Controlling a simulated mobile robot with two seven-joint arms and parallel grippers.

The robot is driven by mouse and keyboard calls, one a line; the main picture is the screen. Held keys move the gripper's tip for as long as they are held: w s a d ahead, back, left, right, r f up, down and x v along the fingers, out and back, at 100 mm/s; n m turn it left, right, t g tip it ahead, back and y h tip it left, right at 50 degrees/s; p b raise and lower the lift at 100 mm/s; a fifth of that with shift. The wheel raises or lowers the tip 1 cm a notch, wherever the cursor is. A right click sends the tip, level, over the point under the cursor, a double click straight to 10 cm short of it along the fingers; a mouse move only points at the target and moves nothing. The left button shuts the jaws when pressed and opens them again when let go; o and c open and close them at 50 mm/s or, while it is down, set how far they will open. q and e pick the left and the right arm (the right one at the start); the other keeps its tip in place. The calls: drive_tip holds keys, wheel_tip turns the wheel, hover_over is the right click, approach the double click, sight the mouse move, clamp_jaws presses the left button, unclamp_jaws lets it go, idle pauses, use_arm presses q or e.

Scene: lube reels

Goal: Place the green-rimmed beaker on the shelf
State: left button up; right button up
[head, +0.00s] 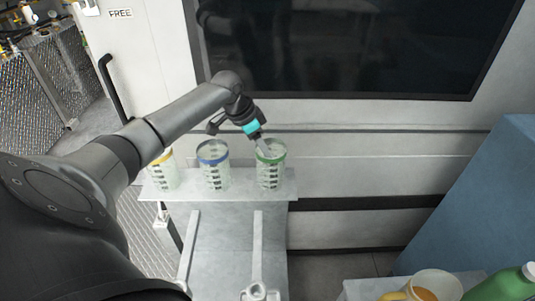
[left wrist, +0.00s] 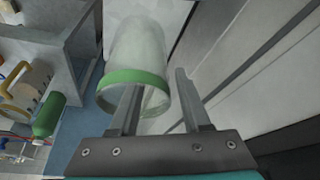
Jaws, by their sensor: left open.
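The green-rimmed beaker (head: 270,175) is clear with dark marks and stands upright at the right end of a pale grey shelf (head: 242,190). My left gripper (head: 264,149) is at its rim, pointing down, with open jaws. In the left wrist view, the beaker (left wrist: 140,48) shows its green rim, and my open left gripper (left wrist: 158,82) has one finger overlapping the rim and the other to the right of the beaker. I cannot tell whether a finger touches the glass. My right gripper is not in view.
A blue-rimmed beaker (head: 214,168) and a yellow-rimmed beaker (head: 162,172) stand to the left on the same shelf. A wall panel with a dark window (head: 350,45) is behind.

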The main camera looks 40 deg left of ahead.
use_arm(q)
drive_tip(key=v, duration=0.8)
drive_tip(key=shift+f, duration=0.15)
